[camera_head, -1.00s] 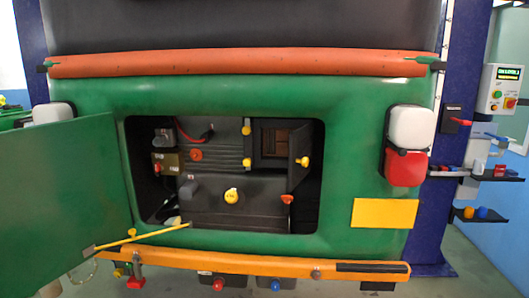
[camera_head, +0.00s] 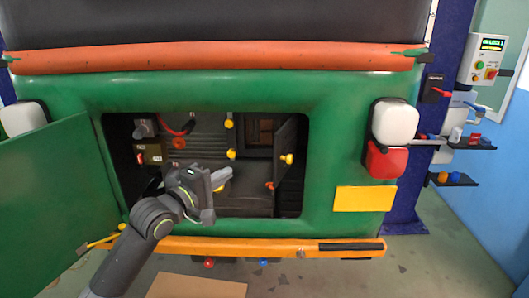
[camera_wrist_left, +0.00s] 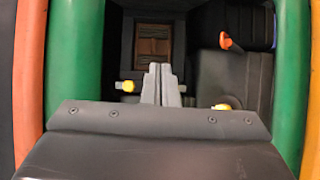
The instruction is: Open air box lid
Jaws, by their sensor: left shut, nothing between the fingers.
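The air box (camera_head: 265,133) is in the upper right of the engine bay, with a brown filter inside showing. Its dark lid (camera_head: 284,142) stands swung out at the box's right side, with a yellow knob (camera_head: 288,159) on it. My left gripper (camera_head: 222,177) is shut and empty, in front of the bay's middle, below and left of the air box. It hides part of a lower yellow knob (camera_head: 220,188). In the left wrist view, its closed fingers (camera_wrist_left: 161,80) point into the bay, near the brown filter (camera_wrist_left: 153,45). My right gripper is out of view.
The green rear door (camera_head: 50,190) stands open at the left, with a yellow rod at its bottom. An orange bumper (camera_head: 220,247) runs below the bay. An orange-tipped part (camera_head: 269,185) sits at lower right. A cardboard sheet (camera_head: 195,287) lies on the floor.

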